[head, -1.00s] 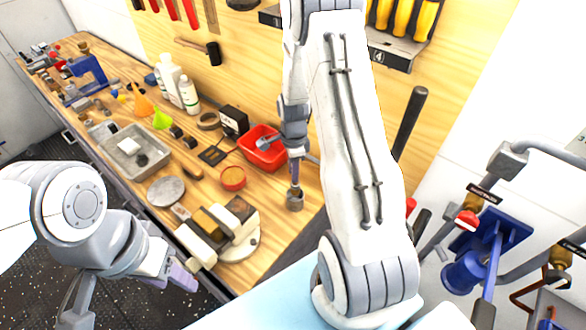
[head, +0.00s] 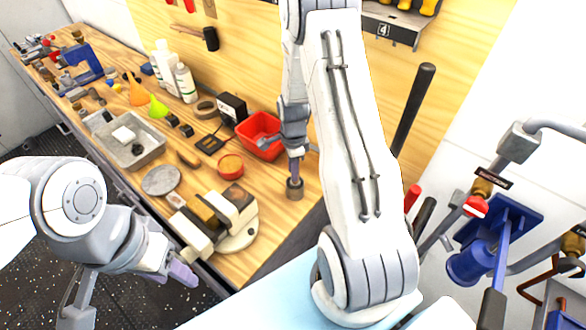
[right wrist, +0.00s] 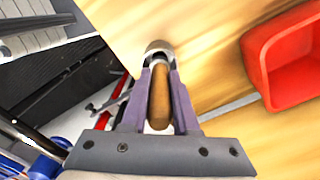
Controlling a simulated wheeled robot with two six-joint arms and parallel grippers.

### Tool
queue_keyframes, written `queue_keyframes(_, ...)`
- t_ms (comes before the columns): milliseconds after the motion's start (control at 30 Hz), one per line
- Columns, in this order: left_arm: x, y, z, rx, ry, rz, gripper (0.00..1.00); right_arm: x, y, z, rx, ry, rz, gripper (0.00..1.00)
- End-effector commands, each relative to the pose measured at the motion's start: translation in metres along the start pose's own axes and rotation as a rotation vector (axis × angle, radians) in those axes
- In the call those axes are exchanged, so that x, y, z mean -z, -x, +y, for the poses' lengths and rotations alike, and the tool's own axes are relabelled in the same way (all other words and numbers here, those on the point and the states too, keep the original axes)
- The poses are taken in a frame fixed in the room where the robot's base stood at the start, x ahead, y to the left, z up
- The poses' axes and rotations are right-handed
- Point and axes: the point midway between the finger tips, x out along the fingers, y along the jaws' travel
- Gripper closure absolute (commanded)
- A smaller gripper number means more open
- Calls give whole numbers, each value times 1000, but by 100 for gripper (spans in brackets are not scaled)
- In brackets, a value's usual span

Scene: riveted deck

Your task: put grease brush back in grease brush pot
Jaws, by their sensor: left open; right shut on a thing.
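My right gripper (head: 295,160) is shut on the grease brush. In the right wrist view its fingers (right wrist: 158,95) grip the brush's brown wooden handle (right wrist: 160,103). The grease brush pot (head: 295,188) is a small metal cup near the bench's right end. It also shows in the right wrist view (right wrist: 158,47), beyond the fingertips. The brush's far end is at the pot's mouth and its bristles are hidden; I cannot tell how deep it sits. My left gripper (head: 182,274) is open and empty, in front of the bench edge.
A red bin (head: 259,137) stands close behind the pot. A grey tray (head: 130,140) and bottles (head: 185,84) are further left. Blue valve fittings (head: 468,266) are at right.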

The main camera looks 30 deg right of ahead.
Motion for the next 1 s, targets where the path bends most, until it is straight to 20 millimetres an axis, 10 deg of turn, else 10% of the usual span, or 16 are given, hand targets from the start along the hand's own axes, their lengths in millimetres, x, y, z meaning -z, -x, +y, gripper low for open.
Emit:
queue_keyframes(33, 0, 0, 0, 0, 0, 0, 50, 0, 0, 0, 0, 0, 0, 100)
queue_keyframes(67, 0, 0, 0, 0, 0, 0, 50, 0, 0, 0, 0, 0, 0, 68)
queue_keyframes(167, 0, 0, 0, 0, 0, 0, 50, 0, 0, 0, 0, 0, 0, 37)
queue_keyframes(567, 0, -2, 0, 0, 0, 0, 50, 0, 6, 0, 1, 0, 0, 37)
queue_keyframes(1000, -1, -20, -2, 0, 0, 0, 50, 0, 83, -1, 6, 0, 0, 37)
